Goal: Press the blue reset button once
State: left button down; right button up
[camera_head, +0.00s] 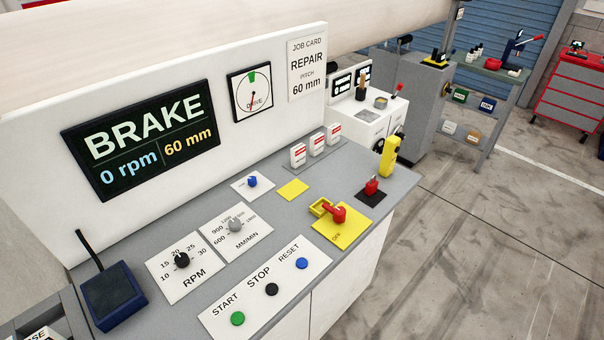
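The blue reset button (302,264) sits at the right end of a white panel (264,288) on the grey console top, under the label RESET. On the same panel are a black STOP button (271,290) and a green START button (238,318). Nothing covers the blue button, and nothing touches it. Another blue knob (252,182) stands on a small white plate farther back. The display (145,140) reads BRAKE, 0 rpm and 60 mm. Neither of my grippers is in view.
A red switch handle (336,213) on a yellow plate, a red button on a black base (371,187) and a yellow upright device (389,156) stand to the right. RPM (182,260) and MM/MIN (235,225) dials lie left of the panel. Open floor lies right of the console.

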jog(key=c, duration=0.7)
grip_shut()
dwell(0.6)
